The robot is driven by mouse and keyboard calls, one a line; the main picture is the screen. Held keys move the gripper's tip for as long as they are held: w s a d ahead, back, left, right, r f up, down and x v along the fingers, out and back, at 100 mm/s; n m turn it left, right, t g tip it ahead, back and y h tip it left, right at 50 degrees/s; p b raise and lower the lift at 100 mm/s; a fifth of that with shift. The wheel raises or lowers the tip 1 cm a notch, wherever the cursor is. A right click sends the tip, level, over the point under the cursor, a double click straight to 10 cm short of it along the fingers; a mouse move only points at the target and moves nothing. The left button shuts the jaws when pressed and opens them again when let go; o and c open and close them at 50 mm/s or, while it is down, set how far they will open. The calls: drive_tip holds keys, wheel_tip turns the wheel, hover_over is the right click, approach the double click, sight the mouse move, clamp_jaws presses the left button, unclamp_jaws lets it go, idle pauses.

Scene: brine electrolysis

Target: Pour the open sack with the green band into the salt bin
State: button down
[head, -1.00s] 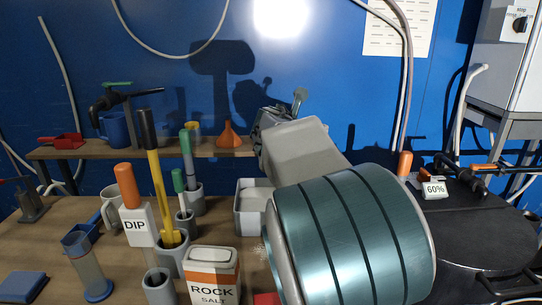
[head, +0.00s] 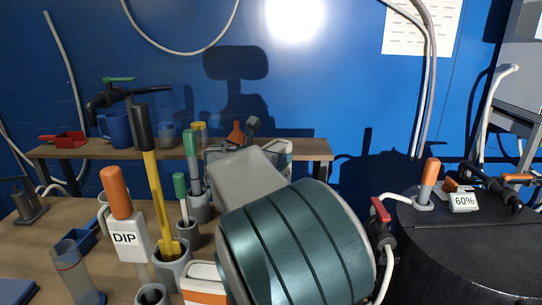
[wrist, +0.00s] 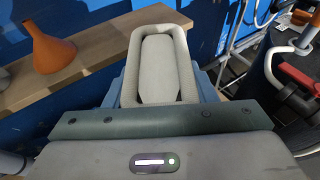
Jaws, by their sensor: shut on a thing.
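My gripper (wrist: 160,100) is shut on a pale, open-topped thing (wrist: 159,70) with a thick rounded rim and light grey inside. It looks like the open sack; I cannot see a green band on it. In the head view my arm hides most of it, and only pale edges (head: 281,150) show behind my wrist, in front of the shelf. I cannot make out the salt bin now; my arm covers the middle of the bench. A white ROCK SALT pack with an orange band (head: 204,297) stands in front, partly cut off.
A wooden shelf (head: 300,150) runs along the back, with an orange funnel (head: 236,132). A black drum (head: 470,240) with a 60% tag is at right.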

drive_tip(key=shift+a+p, duration=0.1)
drive_tip(key=shift+p, duration=0.8)
drive_tip(key=f+g+p, duration=0.1)
drive_tip(key=p, duration=0.3)
drive_tip(key=f+g+y+p, duration=0.1)
drive_tip(key=p, duration=0.4)
drive_tip(key=f+g+y+p, duration=0.1)
drive_tip(key=g+p, duration=0.1)
drive_tip(key=p, duration=0.3)
drive_tip(key=shift+s+a+f, duration=0.15)
drive_tip(key=shift+s+f, duration=0.05)
drive_tip(key=shift+s, duration=0.05)
drive_tip(key=shift+f+y+p, duration=0.2)
drive_tip(key=shift+y+p, duration=0.1)
drive_tip(key=shift+p, duration=0.25)
